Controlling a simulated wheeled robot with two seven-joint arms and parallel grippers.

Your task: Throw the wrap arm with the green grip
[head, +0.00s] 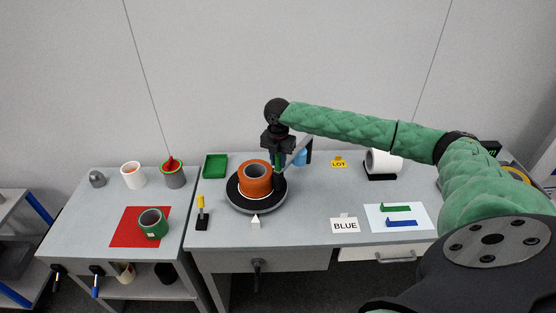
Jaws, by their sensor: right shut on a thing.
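My right gripper (279,178) reaches in from the right in a green padded sleeve and points down behind the right side of the round turntable. It is shut on the green grip (278,159) of a wrap arm, mostly hidden by the fingers. A grey bar (298,148) slants up to the right beside the gripper. A blue part (300,157) shows behind it. An orange roll (256,178) sits on the black turntable (238,201), just left of the gripper. A lever with a yellow grip (201,203) stands upright on a black base to the left. My left gripper is out of view.
A green tray (206,167) lies at the back left. A BLUE card (345,225) and a white sheet (420,211) with green and blue pieces lie to the right. A white roll (384,162) is behind. The left table holds cups and a green roll (153,222) on a red mat.

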